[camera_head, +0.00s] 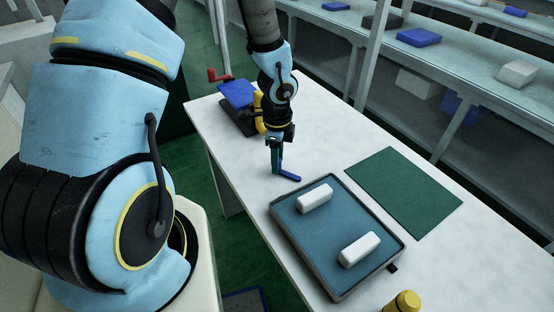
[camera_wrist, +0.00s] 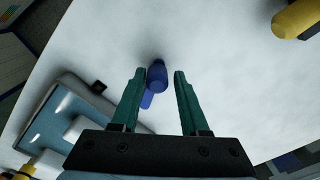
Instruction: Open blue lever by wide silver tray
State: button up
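In the wrist view, the blue lever (camera_wrist: 157,78) shows between the fingertips of my gripper (camera_wrist: 160,74), closer to the left finger. The fingers are apart, with a clear gap on the right side. Whether the left finger touches the lever cannot be told.
Two white blocks (camera_head: 315,198) (camera_head: 359,250) lie in the tray. A green mat (camera_head: 403,193) lies right of it. A yellow cylinder (camera_head: 404,302) stands at the front. A blue-topped device (camera_head: 238,93) with a red handle (camera_head: 217,75) sits behind my gripper. Shelving runs along the back right.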

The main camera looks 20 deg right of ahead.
jog(key=shift+o, duration=1.1)
notch_tip(320, 180, up, 11)
jog(key=shift+f, duration=0.15)
jog(key=a+r+n, duration=0.5)
jog(key=a+n, duration=0.6)
jog(key=a+r+n+t, duration=0.1)
jog(key=a+r+n, duration=0.3)
jog(key=a+n, duration=0.8)
jog(key=shift+r+t, duration=0.3)
jog(key=shift+r, duration=0.05)
